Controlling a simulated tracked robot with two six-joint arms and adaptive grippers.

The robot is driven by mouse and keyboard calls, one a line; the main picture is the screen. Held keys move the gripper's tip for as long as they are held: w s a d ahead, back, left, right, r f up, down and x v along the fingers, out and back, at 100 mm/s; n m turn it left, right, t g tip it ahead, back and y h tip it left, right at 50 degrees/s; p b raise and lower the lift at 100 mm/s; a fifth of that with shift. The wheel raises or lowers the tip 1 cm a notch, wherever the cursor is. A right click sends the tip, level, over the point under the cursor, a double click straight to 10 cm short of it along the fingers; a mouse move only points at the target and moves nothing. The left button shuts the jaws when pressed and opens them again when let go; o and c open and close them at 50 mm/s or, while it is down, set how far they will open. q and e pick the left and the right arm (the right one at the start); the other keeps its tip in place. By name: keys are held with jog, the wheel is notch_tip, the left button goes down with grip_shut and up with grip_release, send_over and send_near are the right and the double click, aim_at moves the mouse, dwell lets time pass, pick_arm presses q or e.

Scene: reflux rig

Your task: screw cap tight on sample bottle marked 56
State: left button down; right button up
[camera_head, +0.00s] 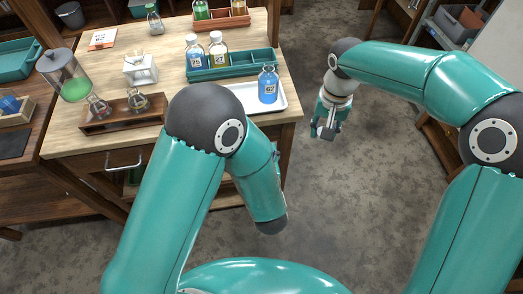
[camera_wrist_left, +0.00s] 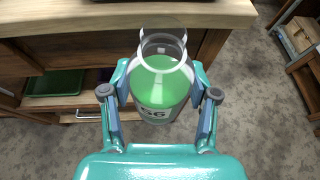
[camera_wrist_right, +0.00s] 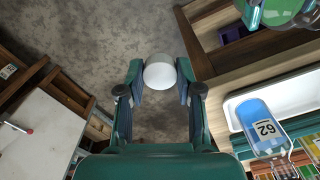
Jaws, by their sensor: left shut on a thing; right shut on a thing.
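In the left wrist view my left gripper (camera_wrist_left: 160,88) is shut on a clear bottle (camera_wrist_left: 157,84) of green liquid, held in front of the wooden bench. Its neck looks uncapped; its dark-lettered label is partly hidden and I cannot read it surely. In the head view my own arm hides this gripper and bottle. In the right wrist view my right gripper (camera_wrist_right: 159,80) is shut on a round white cap (camera_wrist_right: 159,71) over open floor. It also shows in the head view (camera_head: 326,128), right of the bench. Cap and bottle are apart.
A blue bottle marked 62 (camera_head: 268,86) stands on a white tray (camera_head: 282,90) at the bench's right edge. Blue bottle 75 (camera_head: 195,55) and yellow bottle 77 (camera_head: 218,50) stand in a teal rack (camera_head: 240,70). A wooden flask holder (camera_head: 110,118) is front left. Floor between bench and right arm is clear.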

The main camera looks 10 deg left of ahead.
jog(key=a+r+n, duration=0.1)
jog(key=a+r, duration=0.1)
jog(key=a, duration=0.3)
jog(key=s+a+r, duration=0.1)
jog(key=a+r, duration=0.1)
jog(key=a, duration=0.2)
jog(key=s+a+r+n, duration=0.1)
jog(key=a+r, duration=0.1)
jog(key=a, duration=0.3)
jog(key=shift+a+n, duration=0.3)
jog(key=shift+s+a+r, duration=0.2)
jog(key=shift+s+a, duration=0.15)
jog(key=shift+a, duration=0.15)
jog(key=shift+f, duration=0.15)
jog(key=shift+f, duration=1.9)
jog(key=shift+s+r, duration=0.1)
jog(key=shift+s, duration=0.1)
